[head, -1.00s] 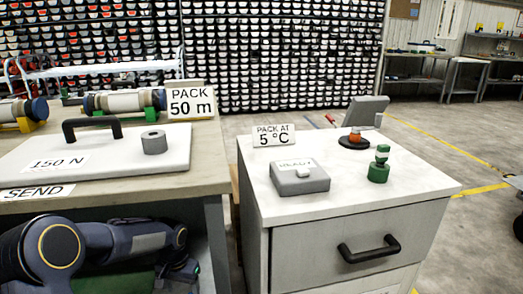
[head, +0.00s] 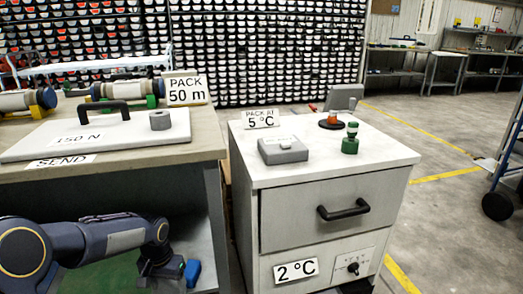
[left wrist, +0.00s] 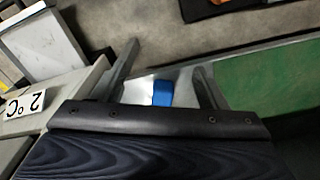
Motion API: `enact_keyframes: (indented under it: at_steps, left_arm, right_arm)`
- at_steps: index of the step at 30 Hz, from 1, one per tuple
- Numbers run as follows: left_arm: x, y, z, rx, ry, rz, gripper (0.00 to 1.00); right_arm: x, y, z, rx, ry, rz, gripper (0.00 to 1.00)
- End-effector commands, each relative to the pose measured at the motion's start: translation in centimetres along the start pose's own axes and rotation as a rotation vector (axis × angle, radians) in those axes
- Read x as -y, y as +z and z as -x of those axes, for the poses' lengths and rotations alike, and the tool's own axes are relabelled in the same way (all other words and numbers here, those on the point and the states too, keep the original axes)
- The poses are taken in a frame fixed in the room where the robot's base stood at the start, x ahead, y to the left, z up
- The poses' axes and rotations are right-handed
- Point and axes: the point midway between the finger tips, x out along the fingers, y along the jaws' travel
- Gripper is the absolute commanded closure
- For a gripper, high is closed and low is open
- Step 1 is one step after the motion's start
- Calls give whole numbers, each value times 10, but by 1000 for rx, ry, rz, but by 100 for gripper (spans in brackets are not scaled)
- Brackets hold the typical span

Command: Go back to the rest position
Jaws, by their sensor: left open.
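My left arm enters the head view from the lower left and bends downward beside the bench. My left gripper (head: 163,270) is low, near the gap between the bench and the drawer cabinet, and its fingers are hard to make out there. In the left wrist view the left gripper (left wrist: 166,62) has its two grey fingers spread apart, with nothing held between them. A small blue object (left wrist: 163,93) shows beyond and between the fingers. It also appears in the head view (head: 193,272), just right of the gripper. My right gripper is not in view.
The bench (head: 195,150) bears a white board (head: 110,142) with a black handle and a grey ring. The drawer cabinet (head: 328,208) bears a grey box (head: 283,150) and a green-based piece (head: 350,140). A blue wheeled cart (head: 500,190) stands right. Floor between is clear.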

Motion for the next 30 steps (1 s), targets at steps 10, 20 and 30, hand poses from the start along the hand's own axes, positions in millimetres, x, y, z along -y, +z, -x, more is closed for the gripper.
enact_keyframes:
  at_steps: [10, 20, 30]
  left_arm:
    - [-2, 39, 58, -74, 29, 48, 33]
    - [-23, 137, 133, -230, 121, 145, 33]
    - [-61, 227, 148, -391, 251, 231, 33]
  right_arm:
    - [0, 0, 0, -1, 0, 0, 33]
    - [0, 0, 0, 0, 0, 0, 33]
    - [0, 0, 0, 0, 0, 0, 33]
